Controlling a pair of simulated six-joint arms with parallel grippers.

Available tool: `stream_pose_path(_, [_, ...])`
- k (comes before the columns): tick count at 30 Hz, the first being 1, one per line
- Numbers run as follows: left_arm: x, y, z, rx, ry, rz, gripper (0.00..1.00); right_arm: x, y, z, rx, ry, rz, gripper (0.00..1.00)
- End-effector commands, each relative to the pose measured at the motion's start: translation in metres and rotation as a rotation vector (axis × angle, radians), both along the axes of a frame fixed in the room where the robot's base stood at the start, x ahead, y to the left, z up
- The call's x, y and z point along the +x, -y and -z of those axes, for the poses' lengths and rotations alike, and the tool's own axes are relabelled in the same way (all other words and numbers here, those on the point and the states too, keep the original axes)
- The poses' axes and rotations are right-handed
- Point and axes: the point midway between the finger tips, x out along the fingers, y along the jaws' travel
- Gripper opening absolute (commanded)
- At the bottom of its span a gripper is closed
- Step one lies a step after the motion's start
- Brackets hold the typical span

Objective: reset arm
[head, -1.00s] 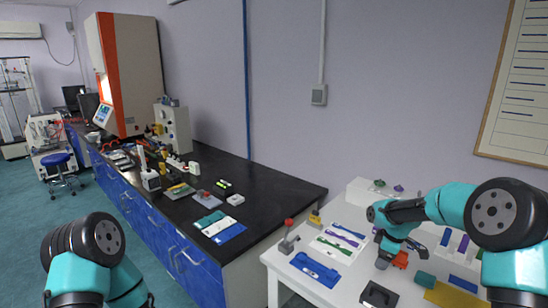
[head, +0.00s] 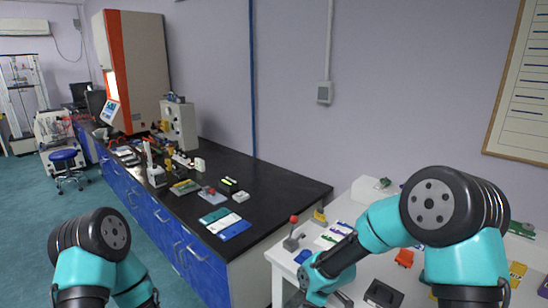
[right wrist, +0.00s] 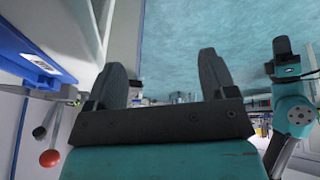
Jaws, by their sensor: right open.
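My right gripper (right wrist: 160,70) shows in the right wrist view with its two dark fingers wide apart and nothing between them. The teal floor and a blurred background lie beyond the fingers. In the head view my right arm (head: 375,228) reaches in from the right and bends down over the front left of the white table (head: 285,262); its fingers are hard to make out there. My left arm (head: 100,255) is folded at the lower left of the head view, and its gripper is not in view.
A red-knobbed lever device (head: 292,235) stands by the table's left edge, near my right wrist; its red knob shows in the right wrist view (right wrist: 49,158). An orange-red block (head: 404,258) and a dark tray (head: 383,295) lie on the table. A black bench (head: 270,185) with instruments runs behind.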

Motion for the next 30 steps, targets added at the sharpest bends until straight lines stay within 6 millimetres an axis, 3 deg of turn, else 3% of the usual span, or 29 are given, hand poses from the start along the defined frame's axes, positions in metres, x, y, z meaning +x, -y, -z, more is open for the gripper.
stream_pose_path(11, [0.0, 0.0, 0.0, 0.0, 0.0, 0.0, 0.0, -0.046, 0.038, 0.067, 0.076, -0.177, 0.334, 0.78])
stream_pose_path(14, [0.0, 0.0, 0.0, 0.0, 0.0, 0.0, 0.0, -0.071, 0.055, 0.093, 0.102, -0.256, 0.488, 0.78])
stream_pose_path(21, [0.0, 0.0, 0.0, 0.0, 0.0, 0.0, 0.0, -0.167, 0.104, 0.161, 0.17, -0.51, 1.046, 0.78])
stream_pose_path(25, [0.0, 0.0, 0.0, 0.0, 0.0, 0.0, 0.0, -0.204, 0.119, 0.177, 0.186, -0.591, 1.259, 0.78])
stream_pose_path(30, [0.0, 0.0, 0.0, 0.0, 0.0, 0.0, 0.0, -0.217, 0.123, 0.181, 0.193, -0.618, 1.343, 0.78])
